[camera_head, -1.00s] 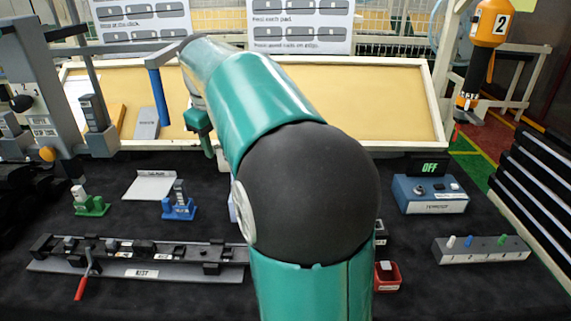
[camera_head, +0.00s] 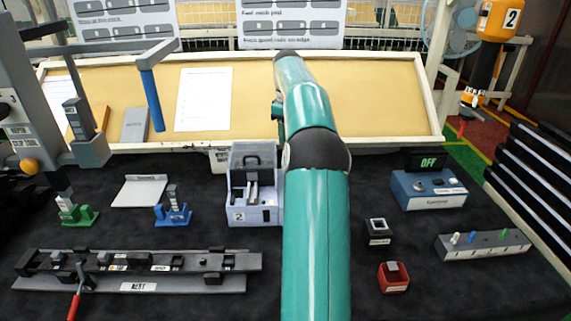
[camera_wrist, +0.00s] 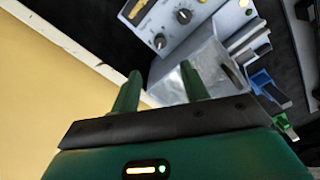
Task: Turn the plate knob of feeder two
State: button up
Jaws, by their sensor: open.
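Feeder two (camera_head: 270,214) is a pale blue-grey box with a clear cover and a "2" label. It stands on the dark table, left of my arm in the head view. In the wrist view a pale panel (camera_wrist: 205,12) carries a dark round knob (camera_wrist: 184,16) and a smaller knob (camera_wrist: 159,41). I cannot tell which is the plate knob. A clear cover (camera_wrist: 205,62) shows below the panel. My gripper (camera_wrist: 161,85) has its two green fingers apart with nothing held. The fingers appear short of the knobs. In the head view the fingers are hard to make out.
A blue stand (camera_head: 173,216) and a green stand (camera_head: 76,217) are left of the feeder. A long grey rail (camera_head: 130,284) lies in front. A small black box (camera_head: 379,240), a red bin (camera_head: 393,284) and a control box (camera_head: 430,200) are right of my arm. A tan board (camera_head: 385,105) stands behind.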

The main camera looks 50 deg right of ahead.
notch_tip(320, 180, down, 12)
jog(key=shift+s+f, duration=0.1)
jog(key=shift+s, duration=0.05)
dwell(0.3)
grip_shut()
